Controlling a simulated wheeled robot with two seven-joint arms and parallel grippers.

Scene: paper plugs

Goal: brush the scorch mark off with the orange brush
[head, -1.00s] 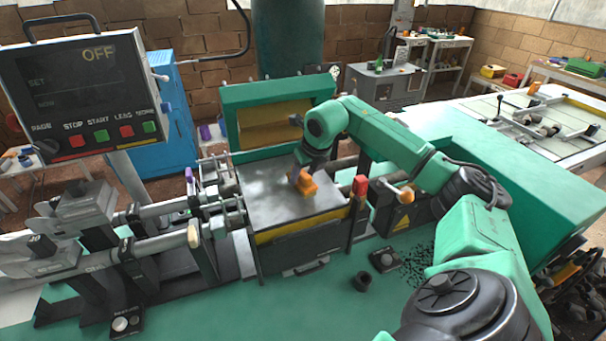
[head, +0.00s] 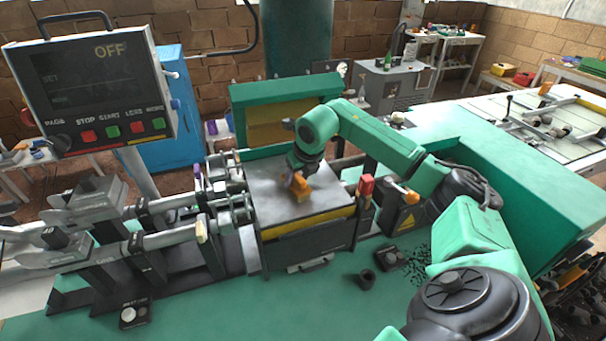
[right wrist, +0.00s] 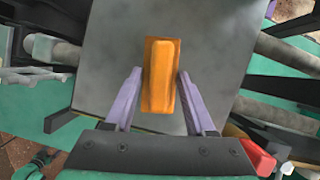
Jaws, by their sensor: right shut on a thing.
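The orange brush (head: 302,190) is held in my right gripper (head: 293,178), over the middle of the grey metal plate (head: 265,205). The brush's orange back also shows between the two purple fingers of the right gripper in the right wrist view (right wrist: 161,85). The plate fills most of the right wrist view (right wrist: 222,40) and has a mottled grey surface. I cannot make out a distinct scorch mark on it. The brush's underside is hidden, so I cannot tell whether it touches the plate. My left gripper is not in view.
A green panel (head: 245,95) stands behind the plate. Rods and clamps (head: 190,205) lie to its left, and a red-topped post (head: 366,185) is at its right. A control screen (head: 90,85) reads OFF. A dark ring (head: 367,279) lies on the green surface in front.

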